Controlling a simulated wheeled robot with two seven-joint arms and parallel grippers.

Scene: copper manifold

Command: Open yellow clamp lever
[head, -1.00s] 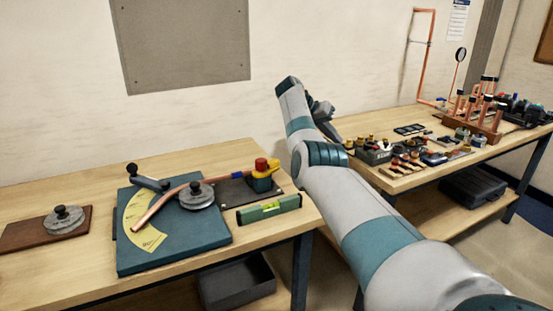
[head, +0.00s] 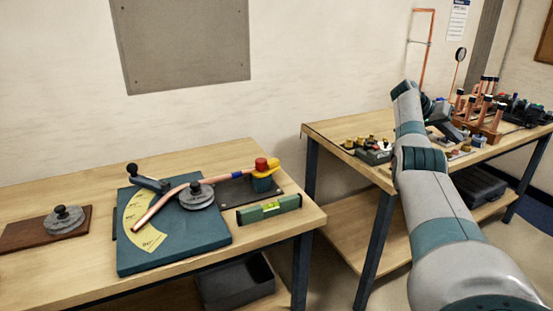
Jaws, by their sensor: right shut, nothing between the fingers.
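The yellow clamp lever (head: 273,164) is at the right end of the bending setup on the left bench, beside a red knob (head: 261,163). The clamp body (head: 263,184) under it is dark blue-green. A bent copper tube (head: 165,203) runs from the clamp across a blue bending board (head: 188,248). My right gripper (head: 452,133) is over the right bench, well to the right of the lever. It is partly hidden behind my right arm; it is shut and holds nothing. My left gripper is out of view.
A green spirit level (head: 269,208) lies near the left bench's front edge. A round grey former (head: 64,219) sits on a brown board at the far left. The right bench (head: 325,133) carries several fittings and copper tubes. A gap separates the benches.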

